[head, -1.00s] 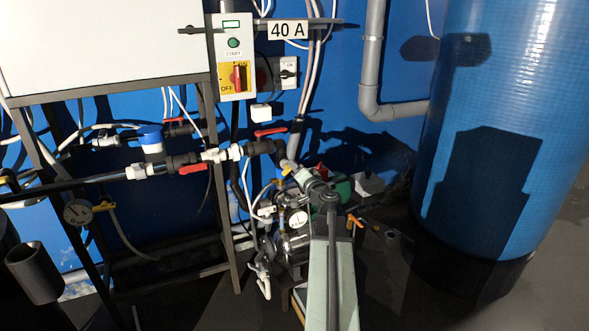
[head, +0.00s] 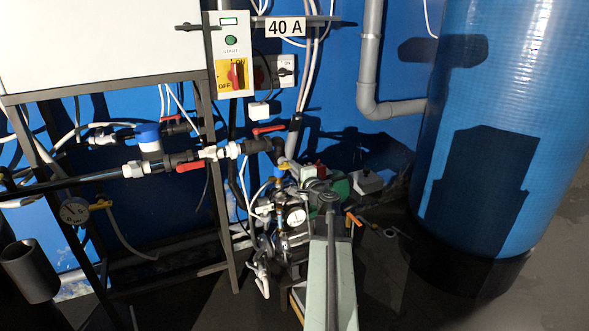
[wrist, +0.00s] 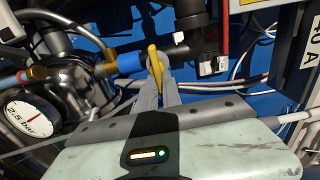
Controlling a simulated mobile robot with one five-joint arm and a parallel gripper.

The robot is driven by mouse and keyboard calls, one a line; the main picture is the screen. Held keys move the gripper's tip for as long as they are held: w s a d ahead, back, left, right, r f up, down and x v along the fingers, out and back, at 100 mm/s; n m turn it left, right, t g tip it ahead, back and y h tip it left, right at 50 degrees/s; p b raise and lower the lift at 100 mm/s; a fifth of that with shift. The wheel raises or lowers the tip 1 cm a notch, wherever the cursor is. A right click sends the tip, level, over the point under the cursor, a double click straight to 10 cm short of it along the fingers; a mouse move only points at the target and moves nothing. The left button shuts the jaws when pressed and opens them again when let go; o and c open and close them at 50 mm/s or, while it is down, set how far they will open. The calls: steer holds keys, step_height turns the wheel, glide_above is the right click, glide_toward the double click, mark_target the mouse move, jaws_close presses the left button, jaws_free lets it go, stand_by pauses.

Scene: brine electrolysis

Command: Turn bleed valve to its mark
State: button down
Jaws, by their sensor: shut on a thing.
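The bleed valve shows as a yellow lever handle (wrist: 155,62) in the wrist view, beside a blue sleeve on the pipework. My gripper (wrist: 158,78) is shut on this handle, with one grey finger on each side of it. The handle stands nearly upright in that view, tilted slightly. In the head view a small yellow spot (head: 283,168) shows above the pump group, just beyond the end of my arm; my fingers are hard to make out there. I cannot make out the mark.
A pressure gauge (wrist: 30,118) is close by at the left of the wrist view. Black pipes with red-handled valves (head: 190,166) run at left. A switch box (head: 231,55) hangs above. A large blue tank (head: 500,130) stands at right. Some floor is free between pump and tank.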

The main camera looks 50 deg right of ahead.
stand_by(0.4)
steer(key=c, duration=1.5)
jaws_free()
steer(key=shift+s, duration=0.1)
steer(key=v, duration=0.7)
steer(key=shift+s, duration=0.3)
